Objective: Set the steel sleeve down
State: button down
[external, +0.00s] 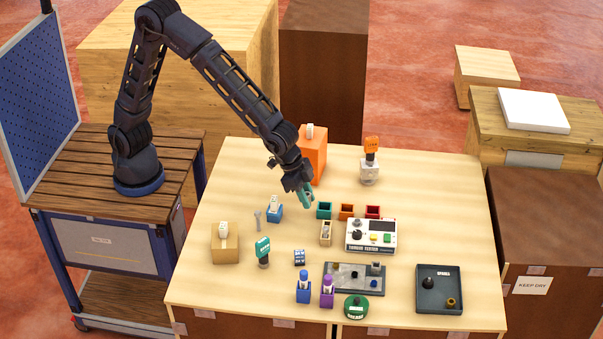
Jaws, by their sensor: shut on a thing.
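My gripper (307,197), with teal fingers, hangs over the middle of the light wooden table (215,285), just left of and behind a teal open bin (324,210). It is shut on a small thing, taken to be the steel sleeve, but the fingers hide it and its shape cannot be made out. The gripper points down and appears to be above the table top; the exact gap cannot be told. A grey fixture plate (340,286) with small parts on it lies near the front of the table.
A tester box (360,247) is to the right.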

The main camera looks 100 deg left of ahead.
aim_at(311, 225)
jog(key=shift+f, duration=3.55)
jog(key=shift+f, duration=0.1)
jog(key=c, duration=1.5)
grip_release()
